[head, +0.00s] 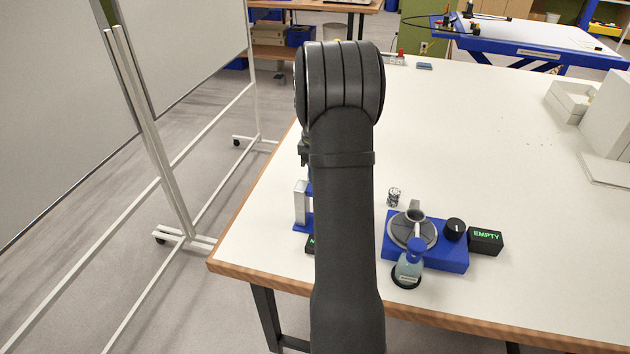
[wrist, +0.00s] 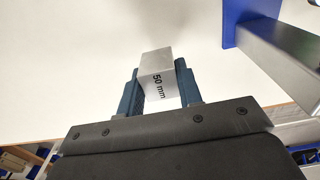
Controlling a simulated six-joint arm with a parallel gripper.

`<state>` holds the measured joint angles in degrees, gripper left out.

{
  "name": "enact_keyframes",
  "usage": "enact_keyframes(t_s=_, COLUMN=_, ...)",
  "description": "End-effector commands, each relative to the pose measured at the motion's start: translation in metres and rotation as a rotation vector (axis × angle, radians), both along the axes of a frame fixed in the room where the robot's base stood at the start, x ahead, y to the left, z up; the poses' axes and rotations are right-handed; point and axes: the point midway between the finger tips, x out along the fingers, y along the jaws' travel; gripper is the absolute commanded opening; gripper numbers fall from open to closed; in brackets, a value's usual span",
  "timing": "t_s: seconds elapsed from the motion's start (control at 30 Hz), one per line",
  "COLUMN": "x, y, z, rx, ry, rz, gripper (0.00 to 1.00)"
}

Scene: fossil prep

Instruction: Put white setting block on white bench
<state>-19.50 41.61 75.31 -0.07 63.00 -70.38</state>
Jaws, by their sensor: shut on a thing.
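The white setting block (wrist: 158,82), marked "50 mm", is between the two blue fingers of my gripper (wrist: 159,88) in the wrist view. I cannot tell whether the block touches the bench. In the head view my dark arm hides the block and the fingers.
A grey-white post (head: 300,203) on a blue base stands left of my arm; a similar post (wrist: 285,55) is right of the block. A blue device (head: 455,260), a bottle (head: 408,268) and a black "EMPTY" display (head: 485,240) stand right. White boxes (head: 608,115) stand far right. The bench middle is clear.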

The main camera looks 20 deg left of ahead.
Motion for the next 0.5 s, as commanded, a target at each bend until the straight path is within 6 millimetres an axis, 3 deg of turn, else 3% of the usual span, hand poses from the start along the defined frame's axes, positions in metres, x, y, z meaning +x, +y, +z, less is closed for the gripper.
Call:
enact_keyframes(t_s=0.2, x=-0.001, y=-0.001, z=-0.031, rx=-0.001, ry=0.002, rz=0.000, gripper=0.01)
enact_keyframes(t_s=0.5, x=0.000, y=-0.001, z=-0.034, rx=0.000, ry=-0.001, rz=0.000, gripper=0.01)
